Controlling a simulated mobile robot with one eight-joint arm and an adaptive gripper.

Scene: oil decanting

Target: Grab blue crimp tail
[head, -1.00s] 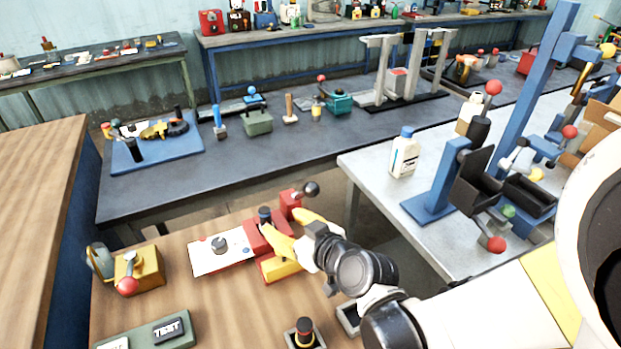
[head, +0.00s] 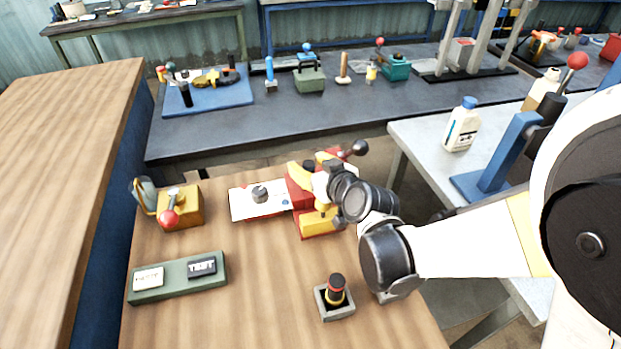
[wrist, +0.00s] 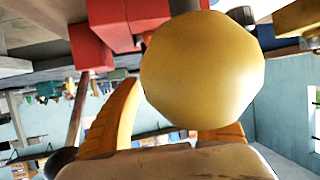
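I cannot make out a blue crimp tail for certain. A small dark blue piece (head: 308,166) stands on the red device on the wooden table, close to my gripper (head: 314,163). My gripper has yellow fingers, spread apart over the red device (head: 300,193). In the wrist view a curved yellow finger (wrist: 112,122) shows on the left, and the other finger (wrist: 228,132) is partly hidden behind a large yellow ball (wrist: 203,68). I cannot tell whether the ball touches a finger. My wrist hides part of the device.
A white plate (head: 258,206) joins the red device on the left. A yellow block (head: 318,221) sits in front of it. A yellow unit with a red knob (head: 178,207), a green label tray (head: 180,285) and a small socketed post (head: 335,296) stand nearby. Bare wood lies between them.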

